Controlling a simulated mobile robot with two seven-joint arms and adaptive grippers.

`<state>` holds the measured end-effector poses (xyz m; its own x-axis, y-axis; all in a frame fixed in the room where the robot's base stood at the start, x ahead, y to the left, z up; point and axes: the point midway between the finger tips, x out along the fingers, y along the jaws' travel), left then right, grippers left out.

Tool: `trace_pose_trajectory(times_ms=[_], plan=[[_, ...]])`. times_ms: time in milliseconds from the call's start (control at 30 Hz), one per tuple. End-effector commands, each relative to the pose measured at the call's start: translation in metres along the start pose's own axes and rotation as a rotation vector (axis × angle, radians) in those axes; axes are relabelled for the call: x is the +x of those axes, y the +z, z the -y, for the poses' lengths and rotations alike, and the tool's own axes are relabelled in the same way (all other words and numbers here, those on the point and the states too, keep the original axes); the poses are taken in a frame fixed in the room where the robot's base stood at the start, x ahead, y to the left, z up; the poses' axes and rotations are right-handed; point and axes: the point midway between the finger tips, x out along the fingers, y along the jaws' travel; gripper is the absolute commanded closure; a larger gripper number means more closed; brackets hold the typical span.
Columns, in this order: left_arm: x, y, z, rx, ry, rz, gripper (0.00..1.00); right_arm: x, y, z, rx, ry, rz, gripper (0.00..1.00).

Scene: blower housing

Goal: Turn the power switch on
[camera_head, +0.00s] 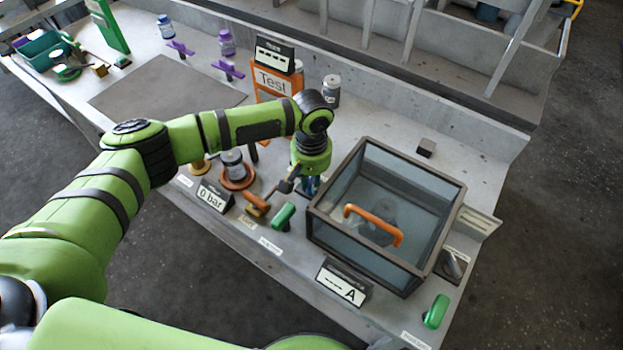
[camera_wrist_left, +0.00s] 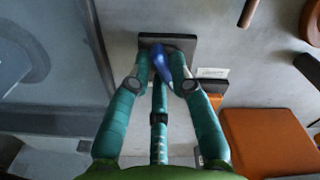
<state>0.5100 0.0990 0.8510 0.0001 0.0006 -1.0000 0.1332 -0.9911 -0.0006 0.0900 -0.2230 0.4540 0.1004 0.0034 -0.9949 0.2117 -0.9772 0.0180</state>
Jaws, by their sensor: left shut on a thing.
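My left gripper (camera_head: 311,185) reaches down onto the bench just left of the glass-walled box. In the left wrist view, its teal fingers (camera_wrist_left: 160,75) are shut on a small blue lever (camera_wrist_left: 161,66). The lever stands on a dark rectangular plate (camera_wrist_left: 183,43) on the grey bench top. I take this lever for the power switch, but no readable label confirms it. In the head view the wrist hides most of it. Its on or off position cannot be told. My right gripper is not in view.
The glass-walled box (camera_head: 456,203) with an orange handle (camera_head: 375,222) stands close right. A green handle (camera_head: 284,215), an orange-tipped lever (camera_head: 257,205) and a "0 bar" display (camera_head: 215,195) are nearby left.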

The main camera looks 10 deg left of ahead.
Motion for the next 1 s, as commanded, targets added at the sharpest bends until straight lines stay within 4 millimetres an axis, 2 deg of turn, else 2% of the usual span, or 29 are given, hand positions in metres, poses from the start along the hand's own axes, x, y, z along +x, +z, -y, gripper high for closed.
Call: trace_pose_trajectory(times_ms=[367, 700, 1000], plan=[[-0.002, 0.002, 0.001, 0.111, 0.0, 0.004, 1.0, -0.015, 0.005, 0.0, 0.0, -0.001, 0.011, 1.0], [-0.002, 0.003, 0.003, 0.4, 0.0, 0.005, 1.0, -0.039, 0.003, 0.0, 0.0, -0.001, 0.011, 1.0], [-0.001, 0.003, 0.005, 0.68, 0.001, 0.004, 1.0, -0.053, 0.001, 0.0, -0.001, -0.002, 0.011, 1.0]])
